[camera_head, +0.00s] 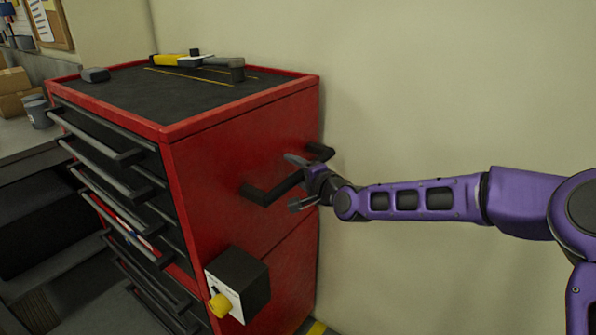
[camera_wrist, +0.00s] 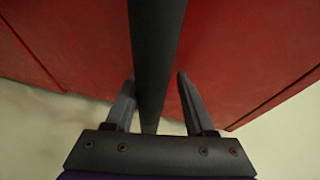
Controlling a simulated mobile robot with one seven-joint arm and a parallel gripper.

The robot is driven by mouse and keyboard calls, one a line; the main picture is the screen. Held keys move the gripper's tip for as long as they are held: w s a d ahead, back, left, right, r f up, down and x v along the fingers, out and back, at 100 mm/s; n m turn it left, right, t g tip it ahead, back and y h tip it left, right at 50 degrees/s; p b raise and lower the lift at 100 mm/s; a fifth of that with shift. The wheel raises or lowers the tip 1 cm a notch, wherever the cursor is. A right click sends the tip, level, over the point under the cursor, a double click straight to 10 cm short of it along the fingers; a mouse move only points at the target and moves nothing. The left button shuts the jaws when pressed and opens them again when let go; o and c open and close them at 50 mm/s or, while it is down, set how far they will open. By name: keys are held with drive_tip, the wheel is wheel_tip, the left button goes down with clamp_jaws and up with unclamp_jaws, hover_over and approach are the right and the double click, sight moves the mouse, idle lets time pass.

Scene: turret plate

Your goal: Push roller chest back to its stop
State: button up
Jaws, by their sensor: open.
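The red roller chest (camera_head: 240,145) stands against the wall, with dark drawers and long grey drawer handles on its left face. A black side handle (camera_head: 268,188) sticks out from its right side. My gripper (camera_head: 292,182) is at this handle, reaching in from the right. In the wrist view the handle bar (camera_wrist: 152,60) runs between the two fingers of my gripper (camera_wrist: 154,85). The fingers are open, with a gap visible on each side of the bar. The chest's wheels and its stop are not clearly seen.
A black box with a yellow knob (camera_head: 238,283) is on the chest's side below the handle. Tools, including a yellow one (camera_head: 175,60), lie on the dark chest top. A bench with a grey cup (camera_head: 38,112) and cardboard boxes (camera_head: 14,92) is at left.

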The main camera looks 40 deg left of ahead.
drive_tip(key=shift+o, duration=0.7)
drive_tip(key=shift+s, duration=0.1)
drive_tip(key=shift+f, duration=0.1)
drive_tip(key=shift+w+d, duration=0.1)
drive_tip(key=shift+w, duration=0.1)
drive_tip(key=p+v, duration=0.1)
drive_tip(key=v, duration=1.6)
drive_tip(key=shift+p, duration=0.4)
drive_tip(key=shift+s+d, duration=0.15)
